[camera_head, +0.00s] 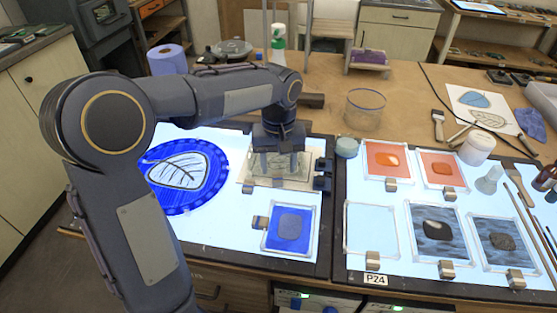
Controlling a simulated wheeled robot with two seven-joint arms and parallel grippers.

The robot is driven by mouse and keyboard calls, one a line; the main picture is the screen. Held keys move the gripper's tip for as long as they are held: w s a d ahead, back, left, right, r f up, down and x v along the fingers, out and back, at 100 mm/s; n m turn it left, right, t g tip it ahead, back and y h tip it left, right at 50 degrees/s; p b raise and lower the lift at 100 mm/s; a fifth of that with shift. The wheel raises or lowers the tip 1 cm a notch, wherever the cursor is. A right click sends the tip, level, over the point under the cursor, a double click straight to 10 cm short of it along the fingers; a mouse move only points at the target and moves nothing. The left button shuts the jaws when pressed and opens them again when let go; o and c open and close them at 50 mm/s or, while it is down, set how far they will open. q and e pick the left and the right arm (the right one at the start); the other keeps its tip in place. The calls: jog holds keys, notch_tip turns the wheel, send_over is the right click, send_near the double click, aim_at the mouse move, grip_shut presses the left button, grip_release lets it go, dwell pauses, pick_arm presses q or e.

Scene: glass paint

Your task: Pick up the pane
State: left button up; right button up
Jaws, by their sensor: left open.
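My left gripper (282,168) points down, open, over a small pale pane (300,172) on a beige support on the left light table. The gripper hides part of this pane, and I cannot tell whether the fingers touch it. A round blue pane (208,160) with a leaf drawing lies to the left, partly behind my arm. A square blue pane (274,240) with a dark patch lies in front of the gripper. The task does not say which pane is meant. My right gripper is not in view.
The right light table (350,265) holds a clear pane (371,228), orange panes (375,150) and dark streaked panes (425,215). A glass jar (364,110), a blue roll (168,60) and a spray bottle (278,42) stand behind. Brushes lie at the right.

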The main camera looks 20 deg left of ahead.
aim_at(278, 177)
pick_arm(q)
jog(key=shift+a+f, duration=0.1)
jog(key=shift+f, duration=1.65)
grip_shut()
jog(key=shift+r, duration=0.1)
